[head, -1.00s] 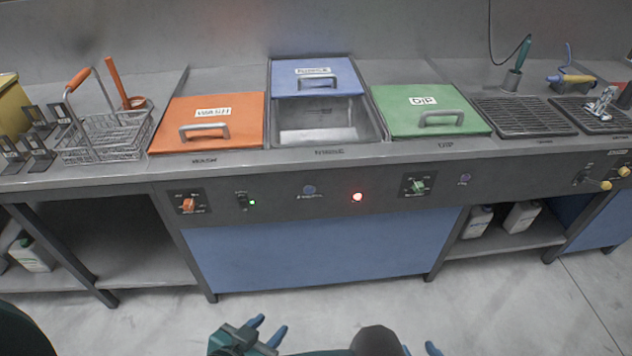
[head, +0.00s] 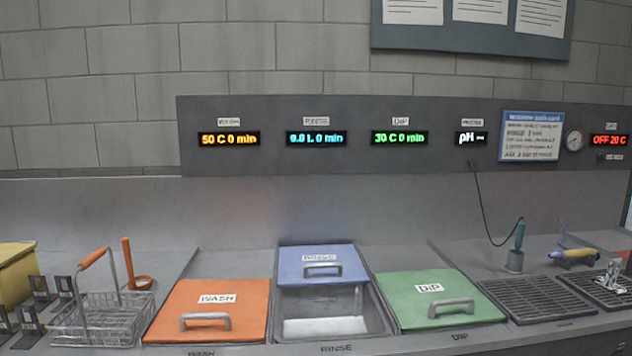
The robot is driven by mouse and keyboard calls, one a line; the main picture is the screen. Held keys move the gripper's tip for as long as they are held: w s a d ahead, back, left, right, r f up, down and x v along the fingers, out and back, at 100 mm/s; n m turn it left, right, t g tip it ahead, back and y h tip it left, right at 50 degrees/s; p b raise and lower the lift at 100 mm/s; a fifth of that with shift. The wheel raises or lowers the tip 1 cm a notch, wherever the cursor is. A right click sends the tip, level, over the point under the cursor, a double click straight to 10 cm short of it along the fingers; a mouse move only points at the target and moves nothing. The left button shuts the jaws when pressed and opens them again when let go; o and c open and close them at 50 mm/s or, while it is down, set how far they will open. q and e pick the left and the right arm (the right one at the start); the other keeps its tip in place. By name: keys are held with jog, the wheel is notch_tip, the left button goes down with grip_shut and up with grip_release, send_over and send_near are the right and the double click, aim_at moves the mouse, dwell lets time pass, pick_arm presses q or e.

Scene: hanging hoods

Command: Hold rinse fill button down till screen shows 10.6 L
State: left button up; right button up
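The rinse screen (head: 316,138) on the back panel shows blue text that looks like 0.0 L 0 min, slightly blurred. The rinse tank (head: 374,315) stands below it in the middle of the counter. Its blue lid (head: 320,259) is slid back, leaving the front part of the tank uncovered. The front control panel with the buttons is below the picture, so the rinse fill button is hidden from view. Neither of my grippers is in view.
The orange wash lid (head: 211,299) and green dip lid (head: 425,311) cover the neighbouring tanks. A wire basket (head: 101,322) stands left. Draining grids (head: 530,300) lie right. Other screens, wash (head: 229,139) and dip (head: 400,138), flank the rinse one.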

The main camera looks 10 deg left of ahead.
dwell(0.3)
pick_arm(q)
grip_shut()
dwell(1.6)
